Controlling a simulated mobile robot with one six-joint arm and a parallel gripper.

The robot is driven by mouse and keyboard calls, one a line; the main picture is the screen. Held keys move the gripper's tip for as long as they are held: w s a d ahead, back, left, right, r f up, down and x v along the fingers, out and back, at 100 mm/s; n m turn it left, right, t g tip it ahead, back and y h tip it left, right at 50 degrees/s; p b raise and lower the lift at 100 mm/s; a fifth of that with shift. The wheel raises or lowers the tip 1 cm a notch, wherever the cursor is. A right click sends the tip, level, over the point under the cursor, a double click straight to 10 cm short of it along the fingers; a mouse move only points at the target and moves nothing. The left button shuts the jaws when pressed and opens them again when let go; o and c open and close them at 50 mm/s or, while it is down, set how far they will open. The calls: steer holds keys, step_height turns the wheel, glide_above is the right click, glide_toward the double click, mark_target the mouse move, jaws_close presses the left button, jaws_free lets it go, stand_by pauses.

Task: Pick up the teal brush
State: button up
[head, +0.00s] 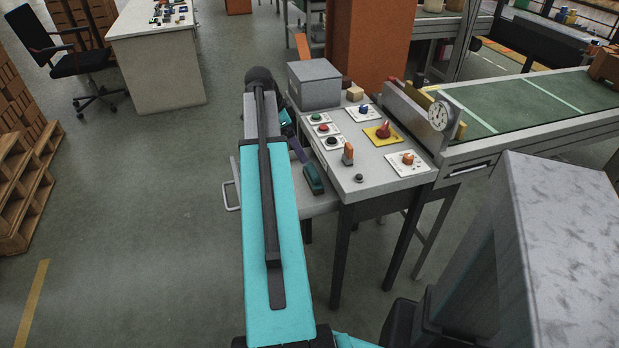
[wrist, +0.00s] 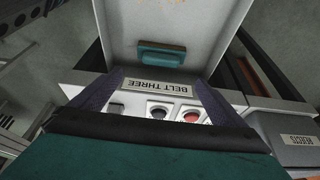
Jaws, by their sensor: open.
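The teal brush (head: 314,179) lies on a pale open drawer or tray (head: 322,206) at the near left side of the control table, and the arm hides part of that tray. In the wrist view the brush (wrist: 162,55) lies across the white tray floor (wrist: 190,20), apart from its walls. My gripper (head: 296,150) is partly hidden behind my arm in the head view, close to the brush. In the wrist view my gripper (wrist: 157,80) is open, its two dark fingers spread at left and right with nothing between them. The brush appears beyond the fingertips.
The control table (head: 380,180) holds several buttons, switches and a grey box (head: 314,84). A BELT THREE label (wrist: 158,87) sits beside the tray. A dial gauge (head: 439,115) and green conveyor (head: 540,100) stand right. A pallet (head: 25,190) is far left; the floor between is clear.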

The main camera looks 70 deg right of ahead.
steer(key=shift+w+a+f, duration=0.1)
glide_above(311, 170)
steer(key=w+a, duration=0.2)
steer(key=shift+d+f, duration=0.2)
steer(key=shift+f, duration=3.7)
steer(key=shift+p+x, duration=0.45)
steer(key=shift+x, duration=2.15)
steer(key=shift+d+r, duration=0.1)
steer(key=c, duration=1.2)
steer(key=shift+c, duration=0.2)
